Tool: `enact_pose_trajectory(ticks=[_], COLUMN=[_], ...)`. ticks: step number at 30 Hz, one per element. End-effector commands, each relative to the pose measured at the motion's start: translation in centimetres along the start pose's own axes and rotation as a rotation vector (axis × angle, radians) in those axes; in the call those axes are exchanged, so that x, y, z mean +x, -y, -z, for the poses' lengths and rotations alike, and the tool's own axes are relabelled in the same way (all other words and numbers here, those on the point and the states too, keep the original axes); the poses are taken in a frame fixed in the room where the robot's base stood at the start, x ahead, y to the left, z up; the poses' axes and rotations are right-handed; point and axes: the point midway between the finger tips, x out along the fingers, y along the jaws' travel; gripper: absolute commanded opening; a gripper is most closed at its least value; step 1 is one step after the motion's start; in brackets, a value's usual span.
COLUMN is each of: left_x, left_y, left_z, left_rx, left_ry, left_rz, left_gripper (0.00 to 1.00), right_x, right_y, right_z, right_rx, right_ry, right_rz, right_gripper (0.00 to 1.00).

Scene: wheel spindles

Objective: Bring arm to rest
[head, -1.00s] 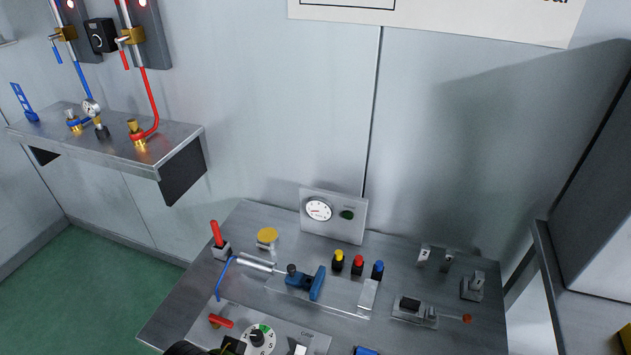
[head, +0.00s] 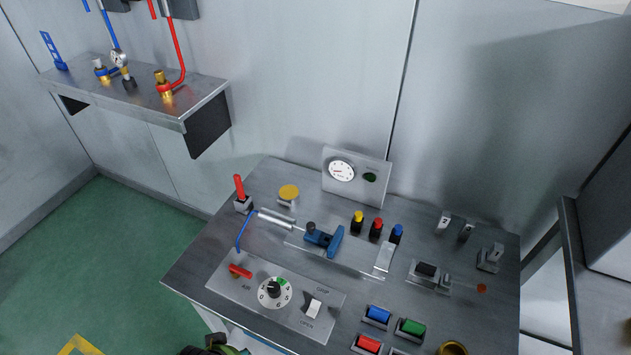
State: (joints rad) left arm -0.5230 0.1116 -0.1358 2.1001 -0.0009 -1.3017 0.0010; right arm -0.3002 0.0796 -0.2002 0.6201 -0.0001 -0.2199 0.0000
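Neither gripper shows clearly in the head view. A dark piece with a greenish part, perhaps a bit of my arm, just enters at the bottom edge, left of centre, in front of the metal console (head: 190,272). No fingertips can be made out on it. It appears apart from the controls on the console top.
The console carries a red lever (head: 239,187), gauge panel (head: 356,177), blue clamp (head: 324,239), numbered dial (head: 274,292), white rocker switch (head: 313,308), and several coloured buttons. A wall shelf (head: 200,105) holds fittings. Green floor (head: 90,250) lies open at left.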

Motion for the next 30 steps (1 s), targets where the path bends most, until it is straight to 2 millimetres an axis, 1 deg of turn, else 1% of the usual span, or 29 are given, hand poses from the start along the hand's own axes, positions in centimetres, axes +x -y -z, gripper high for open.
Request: enact_pose_trajectory(ticks=[1, 5, 6, 8, 9, 11, 12, 14, 15, 19, 21, 24, 27, 30], left_x=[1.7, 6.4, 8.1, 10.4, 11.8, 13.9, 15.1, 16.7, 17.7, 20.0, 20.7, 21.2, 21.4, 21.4], left_y=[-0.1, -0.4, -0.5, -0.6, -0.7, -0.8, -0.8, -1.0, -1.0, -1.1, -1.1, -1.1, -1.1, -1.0], left_z=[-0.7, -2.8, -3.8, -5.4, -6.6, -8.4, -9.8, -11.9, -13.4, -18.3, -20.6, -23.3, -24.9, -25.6], left_rx=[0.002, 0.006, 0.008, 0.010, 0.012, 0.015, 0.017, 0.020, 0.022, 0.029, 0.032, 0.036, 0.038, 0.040], left_ry=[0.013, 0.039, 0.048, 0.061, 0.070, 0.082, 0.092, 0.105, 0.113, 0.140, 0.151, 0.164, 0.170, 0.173], left_rz=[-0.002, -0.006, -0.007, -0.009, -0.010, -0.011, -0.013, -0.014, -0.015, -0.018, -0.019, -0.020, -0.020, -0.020], left_gripper=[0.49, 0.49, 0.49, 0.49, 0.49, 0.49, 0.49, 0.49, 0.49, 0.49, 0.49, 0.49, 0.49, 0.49], right_x=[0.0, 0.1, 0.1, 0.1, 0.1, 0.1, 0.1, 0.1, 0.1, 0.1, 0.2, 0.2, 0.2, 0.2], right_y=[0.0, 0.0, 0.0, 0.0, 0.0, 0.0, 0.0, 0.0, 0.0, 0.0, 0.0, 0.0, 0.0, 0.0], right_z=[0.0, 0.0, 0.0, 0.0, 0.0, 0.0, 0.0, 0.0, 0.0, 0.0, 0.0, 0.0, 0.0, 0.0], right_rx=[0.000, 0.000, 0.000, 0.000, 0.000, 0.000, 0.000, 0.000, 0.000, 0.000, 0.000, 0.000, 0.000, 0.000], right_ry=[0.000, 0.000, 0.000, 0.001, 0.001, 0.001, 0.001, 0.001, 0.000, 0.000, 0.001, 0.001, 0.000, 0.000], right_rz=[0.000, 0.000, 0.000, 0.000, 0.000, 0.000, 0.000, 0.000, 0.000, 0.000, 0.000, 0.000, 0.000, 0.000], right_gripper=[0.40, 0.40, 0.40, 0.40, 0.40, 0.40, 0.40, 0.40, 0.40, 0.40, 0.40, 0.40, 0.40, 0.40])
